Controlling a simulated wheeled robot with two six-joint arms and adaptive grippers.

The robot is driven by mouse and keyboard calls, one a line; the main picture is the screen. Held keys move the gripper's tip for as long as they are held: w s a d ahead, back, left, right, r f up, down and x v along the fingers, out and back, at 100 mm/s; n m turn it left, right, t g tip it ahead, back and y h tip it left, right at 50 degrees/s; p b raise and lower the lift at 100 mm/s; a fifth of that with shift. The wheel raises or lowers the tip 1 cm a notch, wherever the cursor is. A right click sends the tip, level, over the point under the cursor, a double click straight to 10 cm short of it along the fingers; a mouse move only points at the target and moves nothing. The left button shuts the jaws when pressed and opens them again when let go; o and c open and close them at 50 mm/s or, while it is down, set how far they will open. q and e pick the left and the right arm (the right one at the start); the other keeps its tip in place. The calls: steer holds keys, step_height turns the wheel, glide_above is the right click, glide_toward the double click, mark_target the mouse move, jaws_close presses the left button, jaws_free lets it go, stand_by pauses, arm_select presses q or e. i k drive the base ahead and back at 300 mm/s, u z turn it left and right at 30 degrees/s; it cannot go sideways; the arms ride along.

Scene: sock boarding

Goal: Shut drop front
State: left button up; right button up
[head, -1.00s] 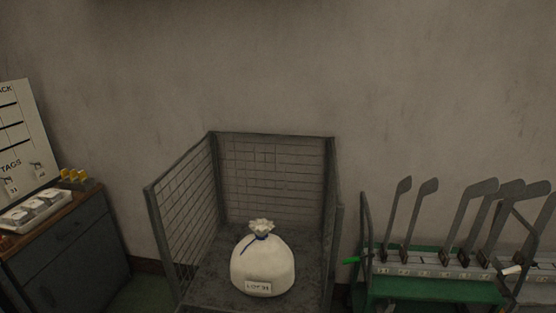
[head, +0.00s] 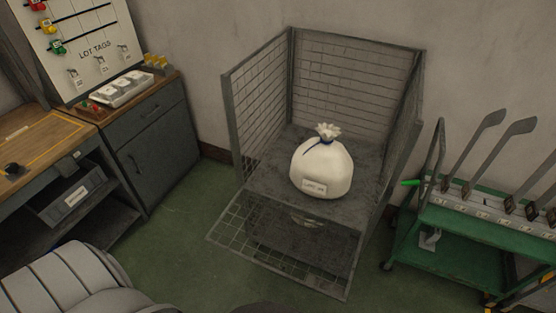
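A grey mesh cage (head: 234,125) stands against the wall in the head view, with wire sides and back. Its drop front (head: 232,244), a wire mesh panel, hangs open, folded out and down from the front edge of the cage floor. A white tied sack (head: 322,170) with a label and a blue tie sits upright on the cage floor. Neither of my grippers shows in this view.
A green wheeled cart (head: 462,257) with upright grey boards stands right of the cage. A dark cabinet (head: 155,140) and a wooden-topped bench (head: 40,150) stand on the left. Green floor (head: 185,245) is clear before the cage.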

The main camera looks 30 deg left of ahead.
mark_target(335, 291)
steer(key=u, duration=1.35)
steer(key=k, duration=1)
steer(key=z, duration=1.15)
steer(key=i, duration=0.5)
